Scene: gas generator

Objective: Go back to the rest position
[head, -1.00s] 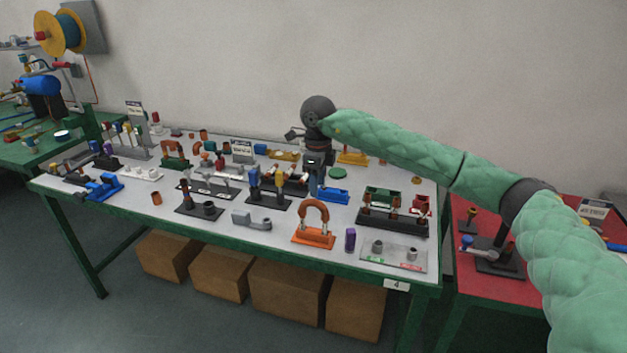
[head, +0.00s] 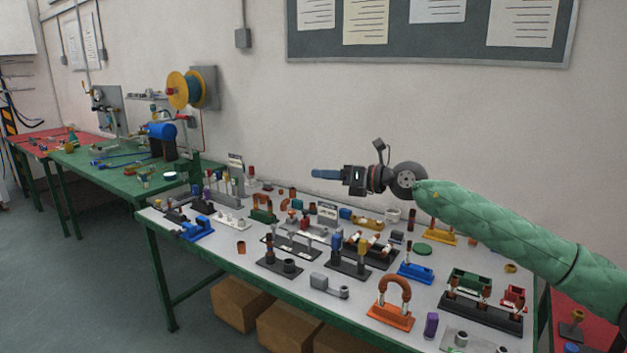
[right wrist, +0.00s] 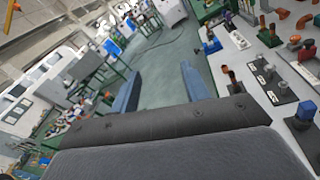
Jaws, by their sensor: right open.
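My right gripper (head: 326,174) is raised above the back part of the white-topped table (head: 222,255) in the head view. Its blue fingers point left, and its green-sleeved arm comes in from the right. In the right wrist view the two blue fingers (right wrist: 160,92) stand wide apart with nothing between them. Floor and distant benches show beyond them. My left gripper does not show in either view.
The table holds several part stands, among them an orange base with a brown arch (head: 392,302) and a blue block (head: 415,272). Cardboard boxes (head: 240,303) sit beneath. A green bench (head: 110,165) stands left, a red table (head: 590,325) right. The air around the gripper is clear.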

